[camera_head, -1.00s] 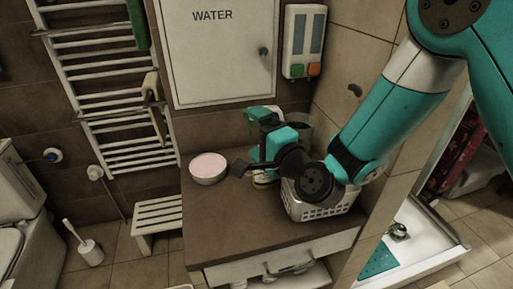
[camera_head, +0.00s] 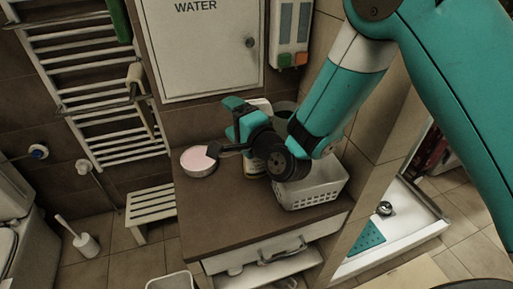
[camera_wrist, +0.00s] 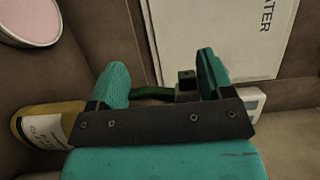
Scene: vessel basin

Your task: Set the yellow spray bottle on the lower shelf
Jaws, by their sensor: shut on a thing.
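The yellow spray bottle (camera_head: 256,170) is at the back of the brown countertop (camera_head: 215,215), mostly hidden behind my gripper (camera_head: 226,128). In the wrist view its yellow body with a pale label (camera_wrist: 45,127) shows at the lower left, and a dark green spray head (camera_wrist: 187,80) shows between my two teal fingers (camera_wrist: 163,85). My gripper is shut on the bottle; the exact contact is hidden. I cannot tell whether its base touches the countertop. The lower shelf (camera_head: 290,270) is a pale board below the drawer, only partly in view.
A round bowl with pink contents (camera_head: 200,160) stands left of my gripper. A white basket (camera_head: 312,190) stands close on the right, with a dark pot (camera_head: 284,110) behind. The drawer front (camera_head: 235,260) has a protruding handle. The countertop's front is clear.

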